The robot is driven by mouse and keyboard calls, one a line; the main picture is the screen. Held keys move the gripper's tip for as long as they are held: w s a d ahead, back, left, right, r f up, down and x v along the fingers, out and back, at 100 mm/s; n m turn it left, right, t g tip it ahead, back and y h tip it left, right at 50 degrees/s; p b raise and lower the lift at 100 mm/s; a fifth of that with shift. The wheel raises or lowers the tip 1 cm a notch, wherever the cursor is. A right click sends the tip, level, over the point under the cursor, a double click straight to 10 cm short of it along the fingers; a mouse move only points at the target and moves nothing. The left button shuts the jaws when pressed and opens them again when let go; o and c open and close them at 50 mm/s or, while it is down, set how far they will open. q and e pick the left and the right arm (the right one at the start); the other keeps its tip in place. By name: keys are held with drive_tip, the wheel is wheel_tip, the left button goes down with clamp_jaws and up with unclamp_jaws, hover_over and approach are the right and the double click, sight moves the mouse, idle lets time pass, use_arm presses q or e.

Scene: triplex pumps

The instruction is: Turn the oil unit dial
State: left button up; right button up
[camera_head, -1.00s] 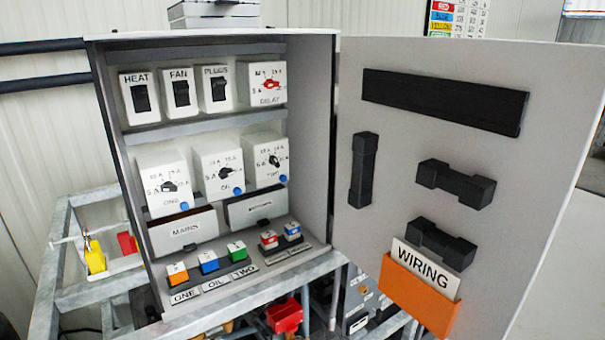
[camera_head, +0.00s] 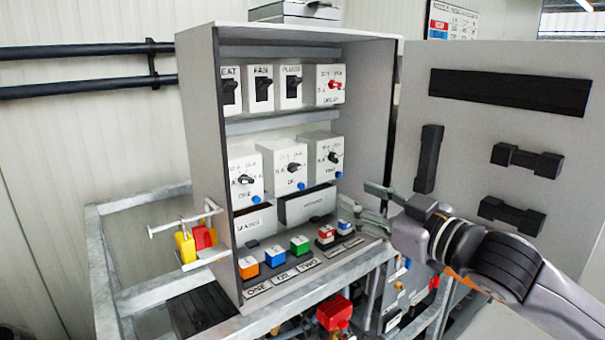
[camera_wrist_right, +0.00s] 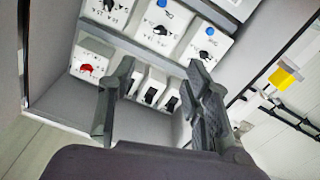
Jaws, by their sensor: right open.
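The oil unit (camera_head: 283,165) is the middle white box in the cabinet's middle row, with a black dial (camera_head: 293,168) and a blue button below it. It also shows upside down near the top of the right wrist view, where its dial (camera_wrist_right: 160,30) is visible. My right gripper (camera_head: 362,199) is open and empty at the cabinet's right front, right of and below the oil unit and apart from it. In the right wrist view its two fingers (camera_wrist_right: 158,100) are spread, with switches visible between and beyond them. My left gripper is not in view.
Unit one (camera_head: 244,178) and unit two (camera_head: 324,158) flank the oil unit. The open door (camera_head: 480,130) stands at the right, behind my right arm. Coloured buttons (camera_head: 275,257) line the cabinet floor. Metal framing (camera_head: 130,290) surrounds the cabinet at the left and below.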

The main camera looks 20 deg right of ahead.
sight(297, 169)
drive_tip(key=p+x, duration=0.6)
drive_tip(key=x, duration=1)
drive_tip(key=shift+w+a, duration=0.1)
drive_tip(key=shift+w, duration=0.1)
drive_tip(key=shift+w+a, duration=0.2)
drive_tip(key=shift+w, duration=0.3)
drive_tip(key=shift+c, duration=0.4)
clamp_jaws()
